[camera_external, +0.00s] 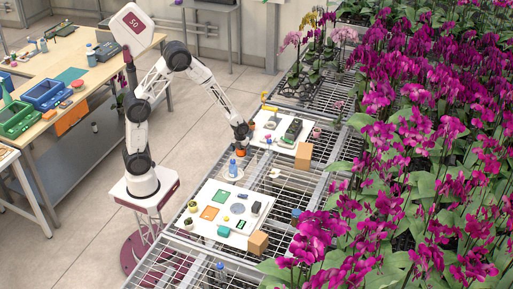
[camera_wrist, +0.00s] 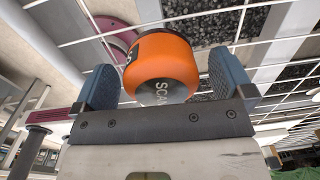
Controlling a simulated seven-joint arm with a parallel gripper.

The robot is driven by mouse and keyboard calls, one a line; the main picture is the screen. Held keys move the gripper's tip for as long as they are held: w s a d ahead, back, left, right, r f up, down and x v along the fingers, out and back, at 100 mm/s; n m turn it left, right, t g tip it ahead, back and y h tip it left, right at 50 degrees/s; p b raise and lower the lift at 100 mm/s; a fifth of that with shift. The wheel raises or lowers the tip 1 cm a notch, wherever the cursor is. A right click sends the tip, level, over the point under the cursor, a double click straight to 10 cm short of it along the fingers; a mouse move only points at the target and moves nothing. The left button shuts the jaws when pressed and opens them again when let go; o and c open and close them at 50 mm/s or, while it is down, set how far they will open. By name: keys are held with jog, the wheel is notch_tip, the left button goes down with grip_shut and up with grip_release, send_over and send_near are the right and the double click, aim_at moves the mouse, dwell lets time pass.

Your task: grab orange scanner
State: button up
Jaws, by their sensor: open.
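The orange scanner (camera_wrist: 160,65) is a rounded orange body with a grey face lettered "SCAN", seen in the wrist view. My gripper (camera_wrist: 162,78) is open, with one blue-grey finger on each side of the scanner.
A blue bottle (camera_external: 232,168) stands close to my gripper. A white board with small items (camera_external: 235,190) lies nearer, another white board (camera_external: 270,138) farther right. Cardboard boxes (camera_external: 303,156) (camera_external: 258,243) stand on the mesh bench (camera_external: 285,205). Magenta orchids (camera_external: 430,120) crowd the right.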

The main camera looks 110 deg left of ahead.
jog(key=shift+f, duration=0.3)
dwell(0.4)
jog(key=c, duration=1.1)
jog(key=shift+r, duration=0.1)
jog(key=shift+r, duration=0.7)
notch_tip(320, 180, up, 2)
jog(key=s+d, duration=0.3)
jog(key=s+d+r, duration=0.1)
jog(key=s+d, duration=0.7)
jog(key=shift+s+d+r, duration=0.1)
jog(key=shift+s+r, duration=0.1)
